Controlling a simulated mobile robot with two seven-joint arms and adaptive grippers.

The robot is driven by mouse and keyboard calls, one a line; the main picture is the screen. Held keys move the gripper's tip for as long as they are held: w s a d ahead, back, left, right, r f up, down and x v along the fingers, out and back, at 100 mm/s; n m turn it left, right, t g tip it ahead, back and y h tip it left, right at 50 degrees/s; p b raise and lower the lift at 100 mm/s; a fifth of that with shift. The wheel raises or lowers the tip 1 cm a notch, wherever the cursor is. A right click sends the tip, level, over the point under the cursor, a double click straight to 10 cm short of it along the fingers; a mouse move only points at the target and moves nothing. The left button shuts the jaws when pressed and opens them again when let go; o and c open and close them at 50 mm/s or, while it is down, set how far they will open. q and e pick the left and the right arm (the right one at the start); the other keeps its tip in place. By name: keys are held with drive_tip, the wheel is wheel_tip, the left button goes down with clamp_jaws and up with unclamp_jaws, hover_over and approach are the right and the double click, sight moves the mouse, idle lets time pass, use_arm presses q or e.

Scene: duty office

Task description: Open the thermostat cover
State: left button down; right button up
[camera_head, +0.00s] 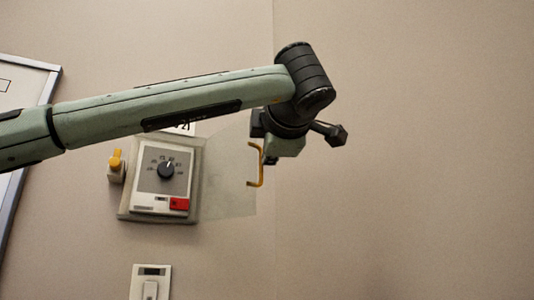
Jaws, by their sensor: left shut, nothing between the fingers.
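The thermostat (143,205) is a beige wall box with a black dial (166,169) and a red patch low on its face. Its clear cover (228,185) stands swung out to the right of the box, leaving the dial face uncovered. A yellow handle (261,183) is at the cover's outer edge. My left gripper (268,160) is shut and empty right by the handle; whether it touches the handle I cannot tell. My left arm passes over the area above the box and hides part of the label there. My right gripper is not in view.
A small fitting with a yellow knob (116,161) is on the wall at the box's left. A white switch plate (150,284) is below. A framed board (52,92) is at the far left. The wall to the right is bare.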

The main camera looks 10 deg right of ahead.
use_arm(q)
drive_tip(key=s, duration=1.2)
drive_tip(key=shift+a, duration=0.3)
drive_tip(key=shift+f, duration=0.15)
